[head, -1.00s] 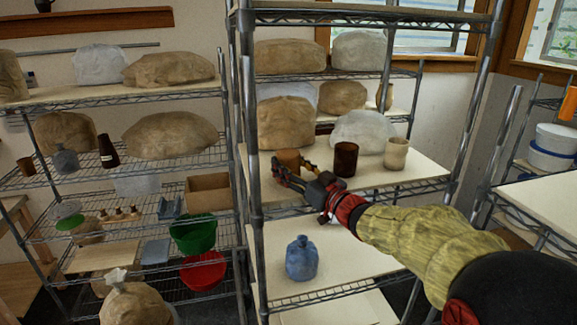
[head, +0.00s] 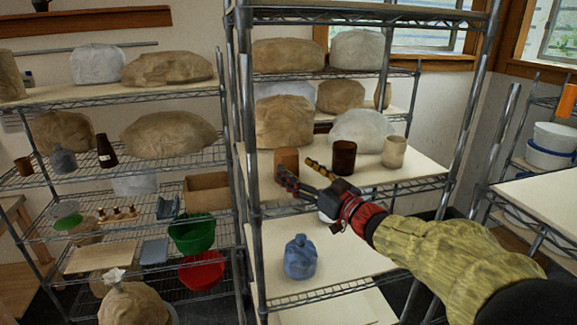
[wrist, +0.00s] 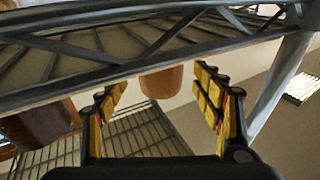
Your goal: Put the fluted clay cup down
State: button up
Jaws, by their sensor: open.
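An orange-brown clay cup (head: 287,162), which I take for the fluted one, stands upright on the pale board (head: 405,176) of the middle shelf, near its left front. Flutes are too small to make out. My gripper (head: 298,170) is open and empty, in front of the cup and apart from it. In the wrist view, which looks upside down, the cup (wrist: 161,82) shows in the gap between the spread fingers (wrist: 158,92), beyond the shelf's wire edge. That edge hides part of the cup.
A dark brown cup (head: 344,158) and a cream cup (head: 394,151) stand to the right on the same board. Wrapped clay lumps (head: 284,121) sit behind. The shelf's front rail (head: 415,188) and left post (head: 250,150) are close to my gripper.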

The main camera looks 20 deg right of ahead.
jog(key=b+v, duration=0.1)
jog(key=v, duration=0.6)
jog(key=shift+s, duration=0.15)
